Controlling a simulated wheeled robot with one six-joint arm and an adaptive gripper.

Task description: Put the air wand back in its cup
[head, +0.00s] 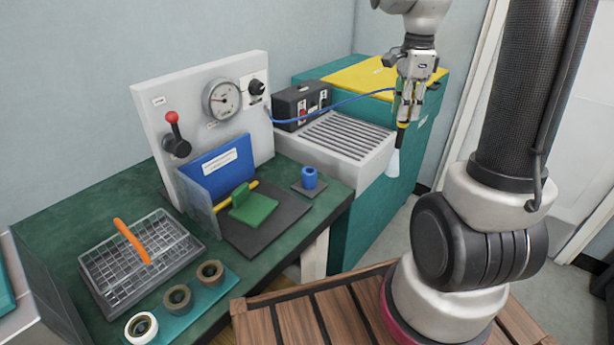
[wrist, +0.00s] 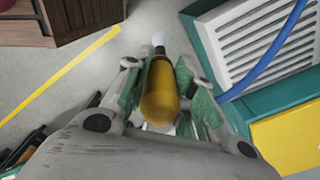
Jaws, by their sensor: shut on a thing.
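The air wand (head: 400,138) has a yellow body, a dark neck and a white tip pointing down. My gripper (head: 406,108) is shut around its body and holds it in the air in front of the grilled unit. In the wrist view the yellow wand (wrist: 160,92) lies between the fingers of my gripper (wrist: 160,78), its white tip beyond them. A blue hose (head: 345,103) runs from the gauge panel towards the wand. A small blue cup (head: 309,177) stands upright on a dark square base at the table's right end, left of and below my gripper. Its inside is hard to see.
The green table (head: 90,205) bears a gauge panel (head: 205,115), a wire basket (head: 140,262) with an orange handle, several tape-like rings, and a green block by a blue plate. A black box (head: 301,105) sits behind the grilled unit (head: 345,137). A wooden slatted surface (head: 315,318) lies in front.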

